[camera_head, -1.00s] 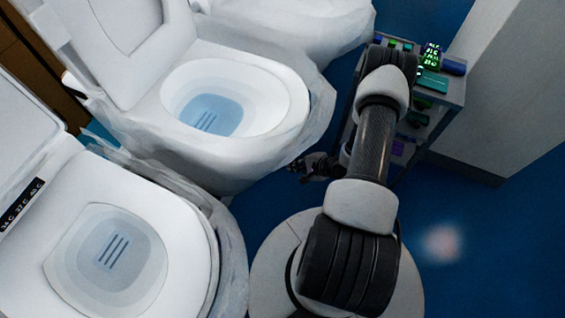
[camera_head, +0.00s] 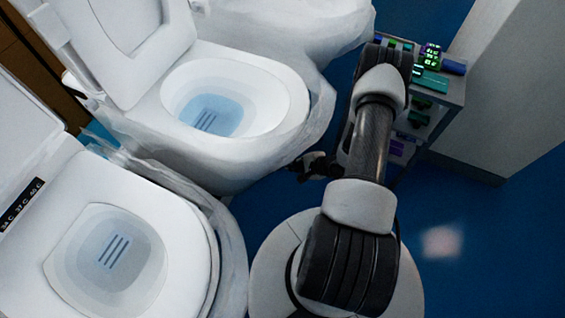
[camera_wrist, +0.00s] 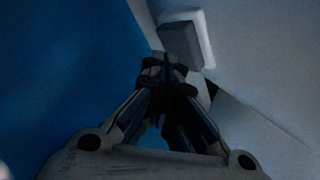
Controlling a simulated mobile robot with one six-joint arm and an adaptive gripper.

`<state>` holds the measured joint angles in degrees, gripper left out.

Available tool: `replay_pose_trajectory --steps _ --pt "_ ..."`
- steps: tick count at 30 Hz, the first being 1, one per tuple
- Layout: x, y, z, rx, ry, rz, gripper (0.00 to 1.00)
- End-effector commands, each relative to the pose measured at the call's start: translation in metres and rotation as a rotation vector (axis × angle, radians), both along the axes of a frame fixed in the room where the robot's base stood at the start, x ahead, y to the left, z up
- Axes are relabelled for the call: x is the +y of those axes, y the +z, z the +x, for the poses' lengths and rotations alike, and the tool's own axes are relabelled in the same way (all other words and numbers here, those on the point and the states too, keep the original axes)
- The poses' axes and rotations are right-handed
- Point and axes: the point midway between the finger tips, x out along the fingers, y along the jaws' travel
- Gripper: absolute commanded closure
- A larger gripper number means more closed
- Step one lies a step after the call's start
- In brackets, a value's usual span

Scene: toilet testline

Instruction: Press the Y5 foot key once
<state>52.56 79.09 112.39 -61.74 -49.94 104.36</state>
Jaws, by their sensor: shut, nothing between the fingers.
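A grey rectangular key (camera_wrist: 181,45) on a paler plate shows in the wrist view, on the side of a white toilet body; I cannot read a label on it. My gripper (camera_wrist: 166,66) is shut and empty, its fingertips just below and left of the key in the picture. I cannot tell whether they touch it. In the head view my gripper (camera_head: 297,168) is low beside the front of the middle toilet (camera_head: 232,160). The key does not show in the head view.
Another white toilet (camera_head: 178,220) stands at the lower left, and a third (camera_head: 290,25) at the top. A cart with small devices (camera_head: 450,95) stands behind my arm, beside a pale wall (camera_head: 510,90). Blue floor (camera_head: 500,240) is clear at the right.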

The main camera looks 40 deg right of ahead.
Motion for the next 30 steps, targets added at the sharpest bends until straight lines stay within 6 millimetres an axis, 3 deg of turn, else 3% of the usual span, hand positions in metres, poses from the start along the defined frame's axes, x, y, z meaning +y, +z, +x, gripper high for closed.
replay_pose_trajectory --steps 30 --pt "0.004 0.0001 0.0074 -0.001 0.0 -0.001 1.0"
